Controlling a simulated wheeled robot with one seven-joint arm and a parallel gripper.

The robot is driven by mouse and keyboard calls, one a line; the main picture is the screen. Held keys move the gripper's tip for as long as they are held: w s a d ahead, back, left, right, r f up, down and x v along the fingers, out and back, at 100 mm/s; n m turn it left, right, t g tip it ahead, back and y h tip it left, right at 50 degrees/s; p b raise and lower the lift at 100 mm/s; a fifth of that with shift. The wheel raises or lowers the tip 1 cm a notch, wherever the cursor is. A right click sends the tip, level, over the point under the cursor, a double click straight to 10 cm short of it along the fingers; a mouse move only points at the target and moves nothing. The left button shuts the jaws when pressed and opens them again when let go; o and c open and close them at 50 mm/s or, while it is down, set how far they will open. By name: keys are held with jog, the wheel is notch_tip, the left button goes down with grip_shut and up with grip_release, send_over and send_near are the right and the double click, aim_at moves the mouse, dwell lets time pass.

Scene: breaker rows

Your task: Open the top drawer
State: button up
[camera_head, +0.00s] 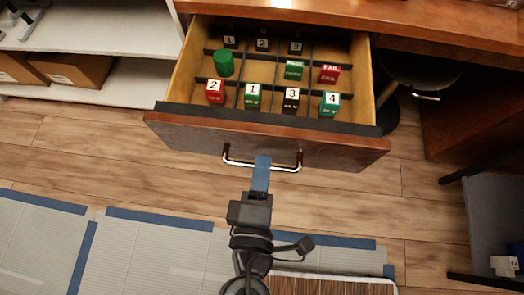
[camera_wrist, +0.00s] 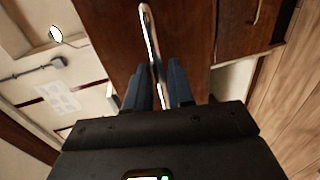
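The top drawer (camera_head: 275,138) stands well out from the wooden desk, its inside in plain view in the head view. Its front carries a curved metal handle (camera_head: 233,160), which also shows in the wrist view (camera_wrist: 148,28). My gripper (camera_head: 262,160) is at the middle of the handle in the head view. In the wrist view my gripper's blue fingers (camera_wrist: 160,75) stand apart on either side of the handle bar, with a narrow gap showing. I cannot tell whether either finger touches the bar.
The drawer holds numbered blocks, such as a red one (camera_head: 214,92), and a green cylinder (camera_head: 223,63) in divided compartments. A white shelf (camera_head: 130,88) with cardboard boxes stands at left. A dark stool (camera_head: 415,75) is at right. Wooden floor lies in front of the drawer.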

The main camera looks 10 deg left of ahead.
jog(key=shift+o, duration=1.1)
jog(key=shift+s, duration=0.1)
jog(key=v, duration=0.7)
jog(key=shift+s, duration=0.3)
jog(key=shift+r, duration=0.1)
jog(key=s+d+f+m+g+y, duration=0.1)
jog(key=s+d+f+m+g, duration=0.1)
jog(key=d+f+m, duration=0.3)
jog(key=s+d+m+g+y, duration=0.2)
jog(key=s+d+g, duration=0.1)
jog(key=d, duration=0.4)
jog(key=s+d+r+m+t+h+p, duration=0.1)
jog(key=s+d+r+m+t+h, duration=0.25)
jog(key=d+r+m, duration=1.05)
notch_tip(320, 180, up, 14)
jog(key=a+n+y+p, duration=0.1)
jog(key=a+n+p, duration=0.1)
jog(key=p, duration=1.1)
jog(key=shift+s+a+n+t, duration=0.3)
jog(key=shift+s+n+t, duration=0.05)
jog(key=shift+n, duration=0.35)
